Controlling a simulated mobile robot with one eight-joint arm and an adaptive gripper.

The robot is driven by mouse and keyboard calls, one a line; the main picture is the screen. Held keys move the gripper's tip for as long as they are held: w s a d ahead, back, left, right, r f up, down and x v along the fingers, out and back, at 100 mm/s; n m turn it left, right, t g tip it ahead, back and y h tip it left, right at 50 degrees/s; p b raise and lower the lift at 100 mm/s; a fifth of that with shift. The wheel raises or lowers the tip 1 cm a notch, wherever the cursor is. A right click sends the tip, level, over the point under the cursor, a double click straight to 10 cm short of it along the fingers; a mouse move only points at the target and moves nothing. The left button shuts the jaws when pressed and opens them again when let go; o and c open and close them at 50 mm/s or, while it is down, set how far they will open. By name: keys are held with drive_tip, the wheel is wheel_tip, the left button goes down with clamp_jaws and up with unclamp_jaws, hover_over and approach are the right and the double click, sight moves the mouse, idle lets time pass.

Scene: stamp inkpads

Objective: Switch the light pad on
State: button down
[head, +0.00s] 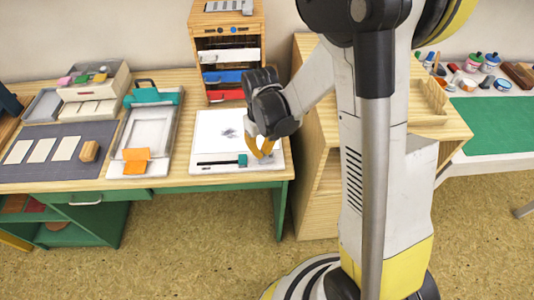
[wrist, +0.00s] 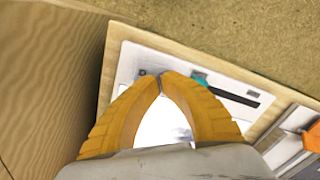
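The light pad (head: 212,125) is a flat white board near the right end of the wooden desk, with a faint grey mark on its bright panel. A black slot with a teal slider (head: 242,160) runs along its front edge; the slider also shows in the wrist view (wrist: 200,77). My gripper (head: 262,153) has yellow fingers and is over the pad's front right corner. In the wrist view its fingertips (wrist: 161,77) meet, with nothing seen between them, close to a small dark spot on the pad. I cannot tell whether they touch it or whether the pad is lit.
A tray with an orange block (head: 136,160) stands left of the pad. A wooden drawer unit (head: 226,55) stands behind it. A wooden cabinet (head: 306,150) rises close on the right. A dark mat (head: 60,170) with pale cards lies at the far left.

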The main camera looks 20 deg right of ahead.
drive_tip(key=shift+r+p, duration=1.6)
drive_tip(key=shift+r, duration=0.95)
drive_tip(key=shift+r, duration=0.25)
drive_tip(key=s+r+m+t, duration=0.1)
drive_tip(key=s+r+t, duration=0.2)
drive_tip(key=s+r, duration=0.3)
drive_tip(key=s+r+m+t, duration=0.1)
drive_tip(key=s+r+t, duration=0.3)
drive_tip(key=r, duration=0.8)
drive_tip(key=s, duration=0.2)
drive_tip(key=shift+s, duration=0.35)
